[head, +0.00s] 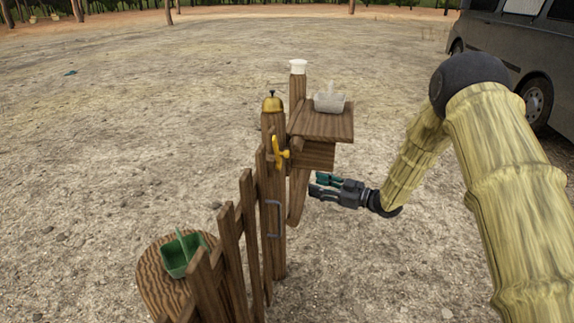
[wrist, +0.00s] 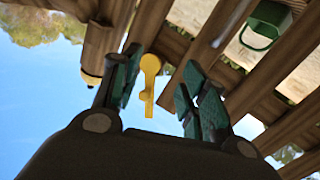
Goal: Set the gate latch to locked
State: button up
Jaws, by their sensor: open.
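The gate latch (head: 279,153) is a small yellow lever on the wooden gate post, below the brass bell. It stands roughly upright in the head view. I cannot tell whether this position is locked. My gripper (head: 317,185) is open, with dark green finger pads, to the right of the post and a little lower than the latch. In the wrist view the yellow latch (wrist: 149,75) shows between the two open fingers (wrist: 160,72), apart from them. Nothing is held.
The post (head: 273,200) carries a bell (head: 272,103) and a grey handle (head: 281,222). A wooden box (head: 318,155) with a pale basket (head: 329,102) on top stands just above my gripper. Pickets (head: 229,245), a green basket (head: 179,258) and a van (head: 530,45) also show. Open ground lies around.

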aim_at(287, 154)
notch_tip(287, 154, up, 9)
jog(key=w+n+g+y+b, duration=0.2)
jog(key=n+g, duration=0.3)
jog(key=n, duration=0.1)
jog(key=a, duration=0.3)
jog(key=w+a, duration=0.1)
jog(key=a, duration=0.3)
jog(key=w+a, duration=0.1)
jog(key=a, duration=0.2)
jog(key=shift+w+a+r, duration=0.1)
jog(key=shift+w+a, duration=0.05)
jog(key=shift+a, duration=0.2)
jog(key=shift+c, duration=0.3)
grip_shut()
